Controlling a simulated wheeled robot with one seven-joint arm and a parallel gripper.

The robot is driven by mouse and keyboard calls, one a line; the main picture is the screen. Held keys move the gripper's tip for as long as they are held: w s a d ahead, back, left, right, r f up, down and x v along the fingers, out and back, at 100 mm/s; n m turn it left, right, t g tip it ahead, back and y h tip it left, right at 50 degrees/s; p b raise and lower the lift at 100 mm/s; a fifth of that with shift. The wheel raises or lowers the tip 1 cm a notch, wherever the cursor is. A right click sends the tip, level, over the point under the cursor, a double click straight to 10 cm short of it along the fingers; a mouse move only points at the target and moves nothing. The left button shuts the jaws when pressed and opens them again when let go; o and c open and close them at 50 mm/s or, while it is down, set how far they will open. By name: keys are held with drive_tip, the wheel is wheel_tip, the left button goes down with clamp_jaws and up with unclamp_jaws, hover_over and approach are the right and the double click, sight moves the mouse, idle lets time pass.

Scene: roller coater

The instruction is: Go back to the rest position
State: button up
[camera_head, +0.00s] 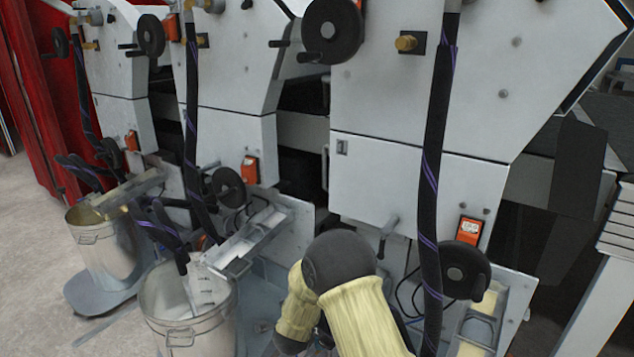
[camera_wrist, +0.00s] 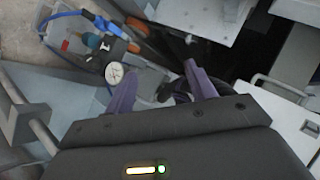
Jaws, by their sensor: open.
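My gripper (camera_wrist: 163,88) shows in the wrist view with its two purple fingers apart and nothing between them. Behind the fingers are a round pressure gauge (camera_wrist: 114,72) and blue hoses, beyond the fingertips; I cannot tell the exact distance. In the head view my arm, with yellow sleeves and a dark joint, is at the bottom middle in front of the machine. My gripper is not visible in that view.
The grey roller coater (camera_head: 420,180) fills the head view, with black handwheels (camera_head: 333,30) and hanging dark hoses (camera_head: 432,180). Metal buckets (camera_head: 190,310) stand at the lower left. A red curtain (camera_head: 40,100) hangs behind. Bare floor (camera_head: 30,270) is at the far left.

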drive_tip(key=s+d+r+n+g+y+p, duration=0.15)
drive_tip(key=s+d+r+n+g, duration=0.25)
drive_tip(key=s+d+r+n, duration=0.55)
drive_tip(key=s+d+r+n+g+h+p, duration=0.1)
drive_tip(key=s+d+r+n+g, duration=0.3)
drive_tip(key=s, duration=0.6)
drive_tip(key=s+d+r+g, duration=0.1)
drive_tip(key=s+d+r, duration=0.1)
drive_tip(key=s+d, duration=0.6)
drive_tip(key=w+p+v, duration=0.2)
drive_tip(key=p+v, duration=1)
drive_tip(key=w+a+r+p+v, duration=0.1)
drive_tip(key=w+p+v, duration=0.1)
drive_tip(key=p+v, duration=1)
drive_tip(key=w+p+v, duration=0.2)
drive_tip(key=p+v, duration=1.1)
drive_tip(key=p, duration=0.1)
drive_tip(key=shift+w+a+r, duration=0.3)
drive_tip(key=shift+a+r, duration=0.05)
drive_tip(key=c, duration=0.4)
drive_tip(key=shift+f, duration=0.1)
